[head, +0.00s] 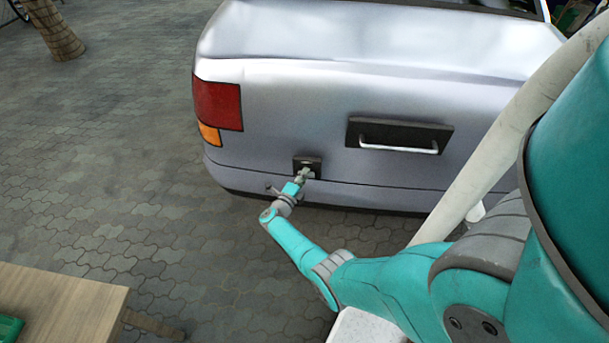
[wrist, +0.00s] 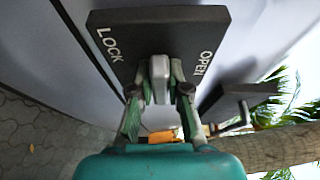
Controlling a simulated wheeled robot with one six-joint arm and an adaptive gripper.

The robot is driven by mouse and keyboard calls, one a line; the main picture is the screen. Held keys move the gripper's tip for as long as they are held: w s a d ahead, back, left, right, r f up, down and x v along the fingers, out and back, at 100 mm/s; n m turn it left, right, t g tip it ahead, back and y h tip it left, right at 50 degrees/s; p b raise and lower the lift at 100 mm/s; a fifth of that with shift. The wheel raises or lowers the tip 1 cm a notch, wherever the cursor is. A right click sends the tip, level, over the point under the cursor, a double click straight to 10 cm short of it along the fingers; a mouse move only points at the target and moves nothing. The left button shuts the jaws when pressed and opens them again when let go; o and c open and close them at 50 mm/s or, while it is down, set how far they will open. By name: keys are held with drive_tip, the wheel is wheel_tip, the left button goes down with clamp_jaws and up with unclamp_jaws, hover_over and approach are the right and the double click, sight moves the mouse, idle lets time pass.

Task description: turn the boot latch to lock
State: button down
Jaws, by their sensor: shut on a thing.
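The boot latch is a black plate (head: 300,161) low on the back of the silver car, left of centre. In the wrist view the plate (wrist: 110,38) carries the white words LOCK at the left and OPEN at the right. A grey latch knob (wrist: 160,72) stands out from the plate, between the two words. My gripper (wrist: 159,95) is shut on the knob, one finger on each side. In the head view my gripper (head: 304,175) reaches the plate from below and hides part of it. I cannot tell the knob's exact turn.
A black panel with a silver bar handle (head: 400,146) is on the boot to the right of the latch. A red tail light (head: 218,105) is above left. A wooden table (head: 60,305) stands at the lower left. The paved ground between is clear.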

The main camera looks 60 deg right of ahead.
idle(0.4)
drive_tip(key=c, duration=1.1)
unclamp_jaws()
drive_tip(key=a, duration=1.2)
drive_tip(key=shift+f, duration=0.1)
